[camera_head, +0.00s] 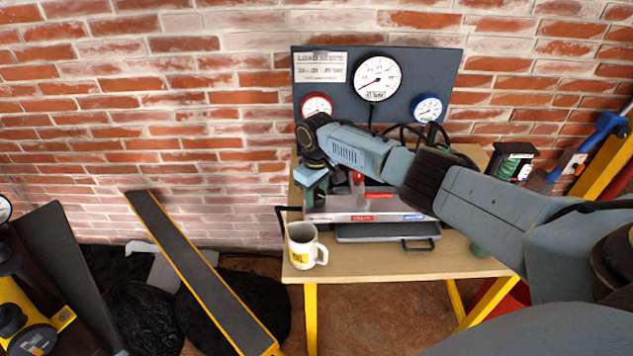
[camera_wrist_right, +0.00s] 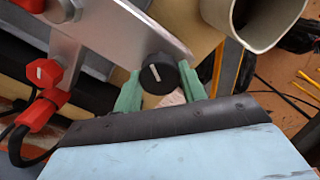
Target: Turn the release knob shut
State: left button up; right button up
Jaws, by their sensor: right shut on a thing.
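The release knob (camera_wrist_right: 159,74), black and round with a white pointer line, sits near the end of a metal plate in the right wrist view. My right gripper (camera_wrist_right: 160,84) has its green fingers on both sides of it and is shut on it. In the head view my right gripper (camera_head: 311,194) is at the left end of the grey metal pump unit (camera_head: 345,213) on the table; my wrist and hand hide the knob there. My left gripper is not in view.
A white mug (camera_head: 302,248) stands close by at the table's (camera_head: 375,262) front left; its rim also shows in the wrist view (camera_wrist_right: 238,28). A red knob (camera_wrist_right: 45,72) and red hose fitting are nearby. A gauge panel (camera_head: 420,75) stands behind.

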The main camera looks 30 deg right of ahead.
jog(key=shift+r+m+p, duration=0.2)
jog(key=shift+m+p, duration=0.5)
jog(key=shift+m, duration=0.3)
jog(key=m+p, duration=0.2)
jog(key=m, duration=0.1)
jog(key=shift+f+m, duration=0.1)
jog(key=shift+m, duration=0.3)
jog(key=m+p, duration=0.1)
jog(key=m, duration=0.2)
jog(key=shift+m+p, duration=0.4)
jog(key=shift+m, duration=0.9)
jog(key=shift+d+f+m, duration=0.1)
jog(key=shift+m, duration=0.2)
jog(key=o, duration=1)
